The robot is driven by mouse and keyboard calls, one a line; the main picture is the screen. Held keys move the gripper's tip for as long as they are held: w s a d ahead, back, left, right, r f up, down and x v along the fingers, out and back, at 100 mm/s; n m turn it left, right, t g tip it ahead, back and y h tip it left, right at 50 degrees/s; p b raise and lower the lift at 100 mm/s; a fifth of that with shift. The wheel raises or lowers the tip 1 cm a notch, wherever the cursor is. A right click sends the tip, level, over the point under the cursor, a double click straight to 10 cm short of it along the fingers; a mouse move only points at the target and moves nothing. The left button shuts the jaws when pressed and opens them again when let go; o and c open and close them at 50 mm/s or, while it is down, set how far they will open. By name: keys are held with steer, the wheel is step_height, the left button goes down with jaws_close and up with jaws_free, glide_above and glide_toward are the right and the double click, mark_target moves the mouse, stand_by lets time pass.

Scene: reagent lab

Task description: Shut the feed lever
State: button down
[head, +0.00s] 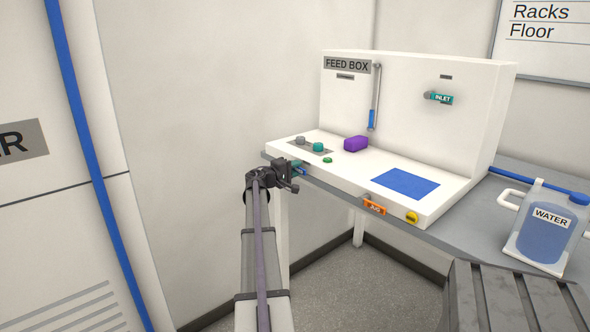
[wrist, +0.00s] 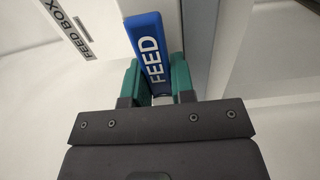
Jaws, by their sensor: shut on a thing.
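The feed lever is a blue handle (wrist: 152,50) marked FEED in the wrist view, and my gripper (wrist: 157,85) is shut on it with its green-padded fingers on either side. In the head view my gripper (head: 299,170) is at the front left edge of the white feed box (head: 420,70). There the lever is mostly hidden by the gripper, with only a little blue showing. I cannot tell the lever's exact angle.
On the feed box are a purple block (head: 356,144), a blue pad (head: 405,184), an orange handle (head: 374,206), a yellow knob (head: 412,217) and a teal inlet valve (head: 439,98). A water jug (head: 545,230) stands at right.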

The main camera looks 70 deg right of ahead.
steer(key=shift+w, duration=0.1)
stand_by(0.3)
steer(key=c, duration=1)
jaws_free()
steer(key=shift+o, duration=0.2)
steer(key=v, duration=1)
steer(key=shift+w+a, duration=0.2)
steer(key=shift+a, duration=0.15)
steer(key=shift+s, duration=0.1)
